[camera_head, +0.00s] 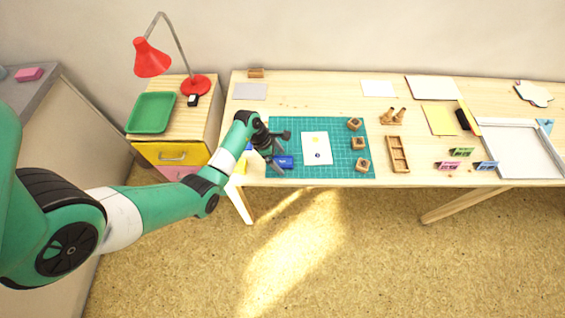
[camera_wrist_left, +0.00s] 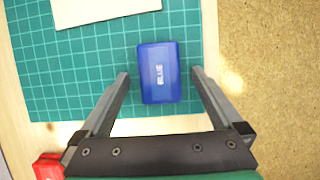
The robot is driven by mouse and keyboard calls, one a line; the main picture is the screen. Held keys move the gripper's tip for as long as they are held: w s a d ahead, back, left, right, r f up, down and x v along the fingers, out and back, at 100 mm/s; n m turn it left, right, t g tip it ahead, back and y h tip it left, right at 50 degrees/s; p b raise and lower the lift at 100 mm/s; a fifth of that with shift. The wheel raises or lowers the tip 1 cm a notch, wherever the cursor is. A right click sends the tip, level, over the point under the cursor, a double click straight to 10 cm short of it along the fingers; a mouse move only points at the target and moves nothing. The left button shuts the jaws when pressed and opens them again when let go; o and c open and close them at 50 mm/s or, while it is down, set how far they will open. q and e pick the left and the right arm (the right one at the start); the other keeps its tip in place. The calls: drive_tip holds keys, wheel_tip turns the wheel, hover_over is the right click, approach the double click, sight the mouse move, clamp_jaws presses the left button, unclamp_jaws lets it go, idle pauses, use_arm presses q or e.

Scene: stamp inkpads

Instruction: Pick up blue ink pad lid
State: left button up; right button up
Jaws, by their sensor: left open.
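In the head view the blue ink pad (camera_head: 286,162) is near the mat's front left corner. My left gripper (camera_wrist_left: 160,77) is open, with one finger on each side of the blue lid and a visible gap on both sides. In the head view my left gripper (camera_head: 279,150) reaches down over the mat's left part and hides some of it. I cannot tell the exact height of the fingertips. My right gripper is not in view.
The green mat (camera_head: 340,170) also holds a white card (camera_head: 317,148) and several wooden stamps along its right side. A red object (camera_wrist_left: 48,168) is partly visible beside my left gripper. The table's front edge is close to the blue pad.

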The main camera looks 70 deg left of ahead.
sight(279, 161)
use_arm(q)
drive_tip(key=shift+c, duration=0.3)
drive_tip(key=c, duration=1.3)
drive_tip(key=shift+r+p, duration=0.35)
drive_tip(key=shift+r, duration=0.15)
drive_tip(key=shift+c, duration=0.2)
wheel_tip(279, 161, up, 3)
drive_tip(key=shift+f+p, duration=0.1)
drive_tip(key=shift+p, duration=0.75)
drive_tip(key=s+d+r+p, duration=0.1)
drive_tip(key=d+r+p, duration=0.5)
drive_tip(key=d, duration=0.8)
wheel_tip(279, 161, up, 3)
drive_tip(key=shift+r, duration=0.15)
